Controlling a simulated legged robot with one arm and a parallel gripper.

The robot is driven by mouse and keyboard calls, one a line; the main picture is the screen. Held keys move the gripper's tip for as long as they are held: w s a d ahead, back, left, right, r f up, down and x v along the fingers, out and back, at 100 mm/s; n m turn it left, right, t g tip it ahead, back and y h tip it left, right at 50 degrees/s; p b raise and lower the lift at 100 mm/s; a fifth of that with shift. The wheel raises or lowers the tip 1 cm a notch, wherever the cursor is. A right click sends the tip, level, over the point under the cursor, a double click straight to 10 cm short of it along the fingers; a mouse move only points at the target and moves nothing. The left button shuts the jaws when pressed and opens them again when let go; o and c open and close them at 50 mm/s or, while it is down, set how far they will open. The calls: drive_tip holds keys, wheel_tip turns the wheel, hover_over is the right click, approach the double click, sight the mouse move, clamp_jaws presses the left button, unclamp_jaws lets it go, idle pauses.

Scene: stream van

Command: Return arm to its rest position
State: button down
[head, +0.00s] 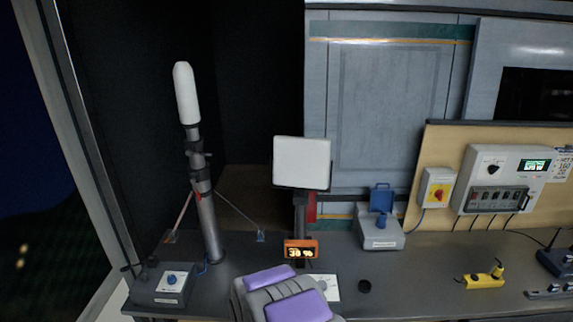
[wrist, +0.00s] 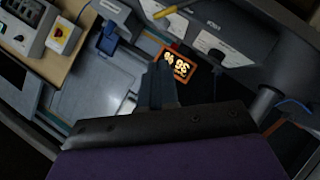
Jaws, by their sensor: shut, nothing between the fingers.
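My arm (head: 284,296), grey with purple panels, shows at the bottom centre of the head view, above the dark bench. The head view does not clearly show its fingers. In the wrist view, my gripper (wrist: 160,72) points away from the camera with its dark fingers together and nothing visible between them. An orange-framed display (wrist: 176,66) appears just beyond the fingertips in that picture; whether they touch cannot be told. The same display (head: 301,249) stands on the bench in the head view, behind my arm.
A white-topped mast (head: 187,95) and a knobbed box (head: 163,286) stand at left. A flat white panel (head: 302,162) rises behind the display.

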drive_tip(key=s+a+r+m+g+y+b, duration=0.25)
drive_tip(key=a+r+y, duration=0.25)
drive_tip(key=a, duration=0.4)
drive_tip(key=s+d+r+g+y+b, duration=0.25)
drive_tip(key=s+r+g, duration=0.25)
drive_tip(key=s+r, duration=0.45)
drive_tip(key=s+d+r+g, duration=0.1)
drive_tip(key=s+d, duration=0.3)
drive_tip(key=s, duration=0.5)
drive_tip(key=s+d+r+m+g+h+b, duration=0.1)
drive_tip(key=s+d+r+g, duration=0.1)
drive_tip(key=s+d, duration=0.3)
drive_tip(key=s+d+r+g+h+b, duration=0.1)
drive_tip(key=s+d, duration=0.4)
drive_tip(key=s, duration=0.9)
drive_tip(key=shift+r+m+g, duration=0.25)
drive_tip(key=shift+m+g, duration=0.1)
drive_tip(key=shift+g, duration=0.5)
